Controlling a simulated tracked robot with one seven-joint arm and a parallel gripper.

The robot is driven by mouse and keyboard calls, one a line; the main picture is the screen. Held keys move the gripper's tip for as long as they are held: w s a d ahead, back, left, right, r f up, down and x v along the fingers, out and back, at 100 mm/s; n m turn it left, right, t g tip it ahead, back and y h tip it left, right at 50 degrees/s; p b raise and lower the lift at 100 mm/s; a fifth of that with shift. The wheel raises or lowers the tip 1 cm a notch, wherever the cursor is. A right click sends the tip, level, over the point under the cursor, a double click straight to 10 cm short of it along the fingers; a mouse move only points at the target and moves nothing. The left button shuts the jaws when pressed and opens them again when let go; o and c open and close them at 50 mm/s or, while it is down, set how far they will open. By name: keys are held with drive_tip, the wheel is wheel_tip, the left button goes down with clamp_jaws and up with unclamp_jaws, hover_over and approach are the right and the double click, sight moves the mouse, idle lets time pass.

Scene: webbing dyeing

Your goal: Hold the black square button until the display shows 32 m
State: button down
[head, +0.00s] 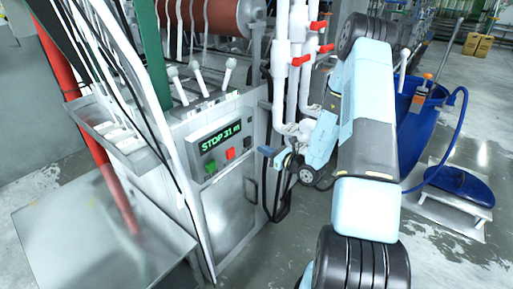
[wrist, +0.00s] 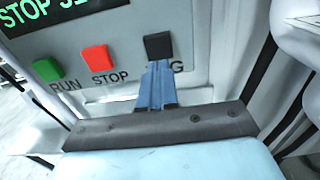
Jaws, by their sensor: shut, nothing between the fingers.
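The black square button (wrist: 158,45) is at the right end of a row of buttons on a pale machine panel. The display (head: 220,137) above the buttons reads "STOP 31 m" in green; its lower part also shows in the wrist view (wrist: 42,14). My gripper (wrist: 158,66) has its blue fingers together with nothing between them. Their tips point at the lower edge of the black button and overlap it in the wrist view; I cannot tell whether they touch it. In the head view my gripper (head: 263,150) is just right of the panel.
A red STOP button (wrist: 97,58) and a green RUN button (wrist: 47,70) are left of the black button. White pipes with red valve handles (head: 301,60) rise behind my arm. A blue barrel (head: 425,120) stands at the right.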

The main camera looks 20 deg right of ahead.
drive_tip(key=v, duration=0.8)
drive_tip(key=shift+d, duration=0.2)
drive_tip(key=s+a+r+n+g+y, duration=0.1)
drive_tip(key=s+a+r+n+g, duration=0.6)
drive_tip(key=r+n, duration=0.2)
drive_tip(key=s+a+r+n+g+y, duration=0.1)
drive_tip(key=s+a+r+n+g, duration=0.55)
drive_tip(key=r+n, duration=0.3)
drive_tip(key=s+d+r+n+t+h, duration=0.2)
drive_tip(key=s+d+r+n+h, duration=0.1)
drive_tip(key=s+r+n+h, duration=0.2)
drive_tip(key=s+d+r+n+t+h, duration=0.2)
drive_tip(key=s+d+r+n+h, duration=0.1)
drive_tip(key=s+r+n+h, duration=0.2)
drive_tip(key=s+r+h, duration=0.2)
drive_tip(key=s+r, duration=0.2)
drive_tip(key=shift+s+d+r+h, duration=0.2)
drive_tip(key=shift+d+r+h, duration=0.1)
drive_tip(key=shift+r, duration=0.1)
drive_tip(key=shift+a+f, duration=0.1)
